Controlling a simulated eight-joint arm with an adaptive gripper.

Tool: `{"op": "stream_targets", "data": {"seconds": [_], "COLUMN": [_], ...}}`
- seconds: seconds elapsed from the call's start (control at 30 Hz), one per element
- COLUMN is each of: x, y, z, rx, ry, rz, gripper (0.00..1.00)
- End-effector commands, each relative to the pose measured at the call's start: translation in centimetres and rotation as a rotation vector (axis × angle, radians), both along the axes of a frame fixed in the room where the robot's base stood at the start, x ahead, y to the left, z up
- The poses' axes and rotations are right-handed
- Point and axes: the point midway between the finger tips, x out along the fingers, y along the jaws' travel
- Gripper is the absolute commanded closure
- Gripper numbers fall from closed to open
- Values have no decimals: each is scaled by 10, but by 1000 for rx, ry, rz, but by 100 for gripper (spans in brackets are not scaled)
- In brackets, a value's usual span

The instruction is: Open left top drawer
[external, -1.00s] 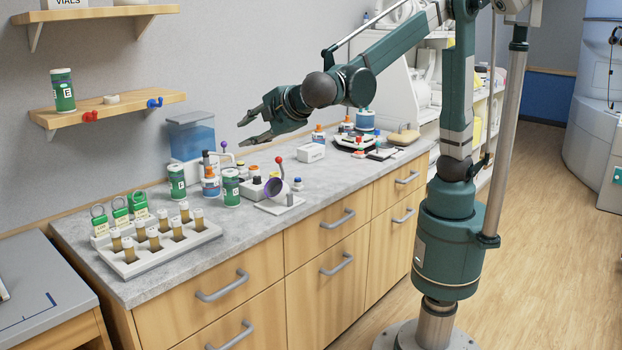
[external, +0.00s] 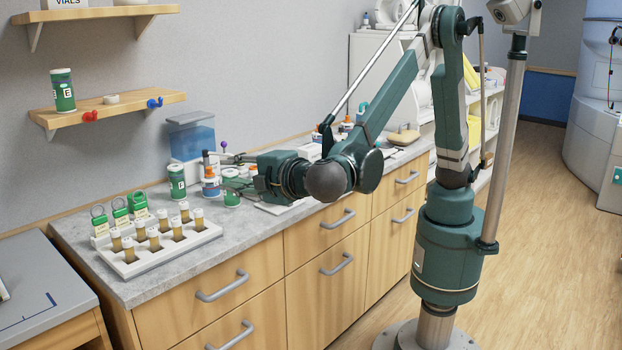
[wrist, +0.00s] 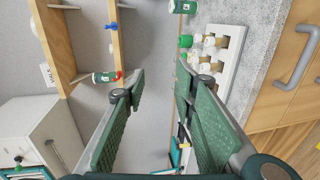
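The left top drawer (external: 195,310) is a light wood front under the counter's left end, with a grey bar handle (external: 222,286). It is shut. In the wrist view a grey handle (wrist: 296,62) on a wood front shows at the right edge, beyond the right finger. My gripper (external: 222,172) is open and empty. It is above the counter, up and to the right of the vial tray, and higher than the handle. In the wrist view the two green fingers of my gripper (wrist: 160,72) stand apart with nothing between them.
A white vial tray (external: 130,268) stands on the counter (external: 245,240) at the left. Bottles and a blue-filled container (external: 192,142) stand near my gripper. A wall shelf (external: 120,106) holds a green canister.

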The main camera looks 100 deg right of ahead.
Motion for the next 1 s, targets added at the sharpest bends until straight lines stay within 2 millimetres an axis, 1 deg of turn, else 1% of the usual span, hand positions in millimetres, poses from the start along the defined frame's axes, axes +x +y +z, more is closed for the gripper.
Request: {"op": "stream_targets", "data": {"seconds": [0.03,0.17,0.27,0.4,0.6,1.0], "x": [1,1,1,0,1,0], "y": [1,1,0,0,1,0], "z": [-13,-47,-79,-127,-193,-310], "rx": [0,1,1,1,1,1], "ry": [0,1,1,1,1,1], "rz": [0,0,0,0,0,0], "gripper": [72,72,72,72,72,72]}}
